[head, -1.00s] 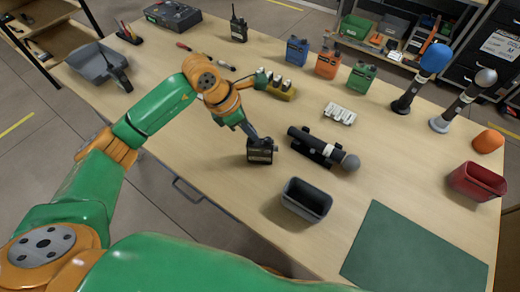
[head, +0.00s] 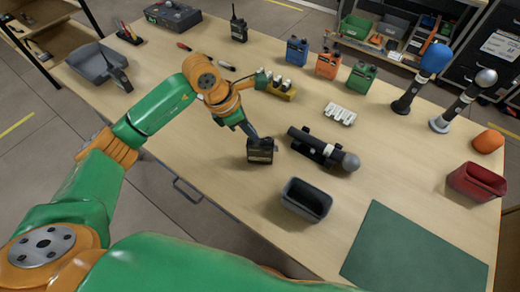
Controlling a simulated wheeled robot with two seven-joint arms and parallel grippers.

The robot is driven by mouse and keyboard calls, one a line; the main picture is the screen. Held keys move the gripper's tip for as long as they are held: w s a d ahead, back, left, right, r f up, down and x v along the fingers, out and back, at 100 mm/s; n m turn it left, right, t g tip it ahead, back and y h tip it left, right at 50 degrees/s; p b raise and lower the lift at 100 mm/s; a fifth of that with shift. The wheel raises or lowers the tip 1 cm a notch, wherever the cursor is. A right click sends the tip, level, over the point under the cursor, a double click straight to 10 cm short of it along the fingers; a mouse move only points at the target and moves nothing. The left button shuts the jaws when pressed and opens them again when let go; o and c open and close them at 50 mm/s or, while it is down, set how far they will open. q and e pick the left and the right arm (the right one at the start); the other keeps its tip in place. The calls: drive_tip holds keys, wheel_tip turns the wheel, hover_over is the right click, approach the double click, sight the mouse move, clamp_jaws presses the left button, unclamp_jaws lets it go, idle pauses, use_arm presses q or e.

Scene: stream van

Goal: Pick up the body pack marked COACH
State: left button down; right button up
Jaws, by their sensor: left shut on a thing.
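A small black body pack (head: 261,153) is at the front left of the table, under my left gripper (head: 254,138). My left gripper points down and is shut on the top of the pack. The writing on its front is too small to read. I cannot tell whether the pack touches the table or is just above it. Blue (head: 297,50), orange (head: 328,62) and green (head: 361,76) packs stand upright at the back. My right gripper is not in view.
A dark grey bin (head: 306,200) stands in front, a red bin (head: 476,181) at the right. A yellow block with white items (head: 280,90) is behind my wrist. The green mat (head: 415,250) is bare.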

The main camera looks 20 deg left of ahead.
use_arm(q)
drive_tip(key=shift+r+b, duration=0.5)
drive_tip(key=shift+w+r+b, duration=0.1)
drive_tip(key=shift+r+b, duration=0.4)
drive_tip(key=shift+r, duration=0.2)
drive_tip(key=s+r+b, duration=0.3)
drive_tip(key=s+r, duration=0.7)
drive_tip(key=s, duration=0.4)
drive_tip(key=shift+s+d+r, duration=0.15)
drive_tip(key=shift+r, duration=0.15)
drive_tip(key=shift+d, duration=0.1)
